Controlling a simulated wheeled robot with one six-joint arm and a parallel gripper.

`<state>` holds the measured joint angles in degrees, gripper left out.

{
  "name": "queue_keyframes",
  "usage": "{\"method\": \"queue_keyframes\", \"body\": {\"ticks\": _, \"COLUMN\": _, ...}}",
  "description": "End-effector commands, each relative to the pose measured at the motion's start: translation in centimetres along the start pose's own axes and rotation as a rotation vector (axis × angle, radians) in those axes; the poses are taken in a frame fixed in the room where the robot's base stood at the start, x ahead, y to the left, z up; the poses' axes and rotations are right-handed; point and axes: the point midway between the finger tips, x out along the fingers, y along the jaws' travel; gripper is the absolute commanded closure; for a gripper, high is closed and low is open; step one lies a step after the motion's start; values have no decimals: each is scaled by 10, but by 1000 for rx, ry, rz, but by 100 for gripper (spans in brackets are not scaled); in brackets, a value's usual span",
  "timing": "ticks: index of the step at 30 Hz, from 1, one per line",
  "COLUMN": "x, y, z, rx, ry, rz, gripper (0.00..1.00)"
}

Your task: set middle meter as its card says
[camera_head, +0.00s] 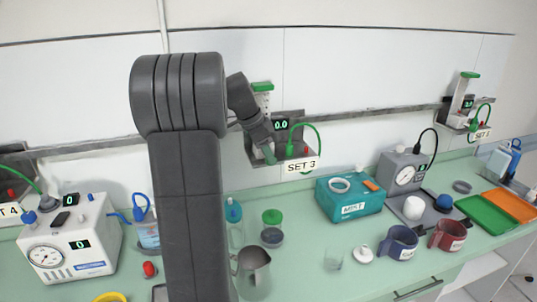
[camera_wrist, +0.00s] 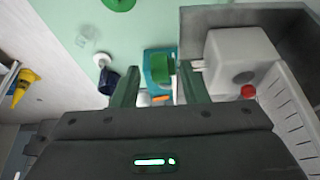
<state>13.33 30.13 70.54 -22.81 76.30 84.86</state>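The middle meter (camera_head: 262,100) stands in a grey wall tray (camera_head: 258,158), partly hidden by my arm. Its white column has a green top. Its display (camera_head: 281,125) looks like 0.0, though part is covered. A card (camera_head: 301,166) on the tray front reads SET 3. A green hose (camera_head: 313,126) curves beside it. My gripper (camera_head: 270,156) is at the tray's left front. The meter's white body (camera_wrist: 240,58) and a red cap (camera_wrist: 249,91) lie to the right.
Another meter (camera_head: 463,95) hangs at right. A white gauge unit (camera_head: 70,240) is at left.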

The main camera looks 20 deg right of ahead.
Motion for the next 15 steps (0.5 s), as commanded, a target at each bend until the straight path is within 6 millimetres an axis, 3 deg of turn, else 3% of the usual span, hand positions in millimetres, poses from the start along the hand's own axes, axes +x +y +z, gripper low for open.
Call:
{"method": "queue_keyframes", "body": {"ticks": 4, "x": 10, "y": 0, "z": 0, "rx": -1, "ry": 0, "rz": 1, "gripper": 60}}
{"method": "queue_keyframes", "body": {"ticks": 13, "x": 12, "y": 0, "z": 0, "rx": -1, "ry": 0, "rz": 0, "gripper": 60}}
{"method": "queue_keyframes", "body": {"ticks": 15, "x": 12, "y": 0, "z": 0, "rx": -1, "ry": 0, "rz": 0, "gripper": 74}}
